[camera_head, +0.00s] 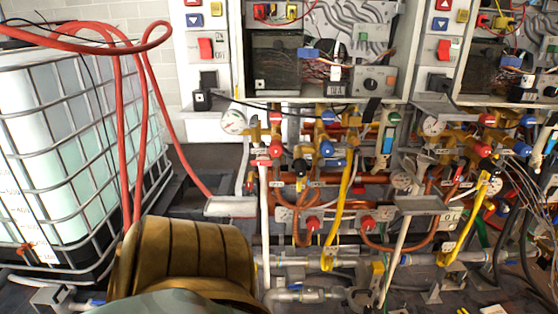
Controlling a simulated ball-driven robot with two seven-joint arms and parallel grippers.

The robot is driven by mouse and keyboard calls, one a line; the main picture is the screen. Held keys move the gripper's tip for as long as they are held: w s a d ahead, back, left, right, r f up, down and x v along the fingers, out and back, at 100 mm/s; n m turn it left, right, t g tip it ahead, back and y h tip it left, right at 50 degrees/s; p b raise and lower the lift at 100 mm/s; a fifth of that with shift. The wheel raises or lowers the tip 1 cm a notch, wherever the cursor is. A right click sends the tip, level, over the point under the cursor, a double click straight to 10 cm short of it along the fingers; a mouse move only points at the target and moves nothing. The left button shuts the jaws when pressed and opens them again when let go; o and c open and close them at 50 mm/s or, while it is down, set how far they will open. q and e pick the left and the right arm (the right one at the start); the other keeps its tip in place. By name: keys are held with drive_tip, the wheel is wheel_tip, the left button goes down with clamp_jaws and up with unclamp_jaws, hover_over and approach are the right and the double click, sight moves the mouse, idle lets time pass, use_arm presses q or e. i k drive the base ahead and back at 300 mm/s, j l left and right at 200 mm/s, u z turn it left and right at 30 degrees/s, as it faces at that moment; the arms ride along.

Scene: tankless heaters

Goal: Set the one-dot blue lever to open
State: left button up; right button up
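Several blue handles show on the pipework below the heaters. A round blue knob (326,148) sits at the middle of the left valve group. A blue lever (336,163) lies just below it. Another blue handle (527,121) is at the right valve group. A small blue handle (97,302) is at the bottom left edge. The dot marks are too small to make out, so I cannot tell which handle is the one-dot lever or how it is set. Neither of my grippers is in view.
A caged white tank (62,160) stands at the left, with red hoses (122,130) looping over it. A large brassy rounded form (195,255), perhaps part of me, hides the lower left. Open heater cabinets (325,75) hang above. Yellow hoses (341,205) and copper pipes crowd the middle.

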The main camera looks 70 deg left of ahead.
sight(336, 163)
drive_tip(key=u, duration=1.85)
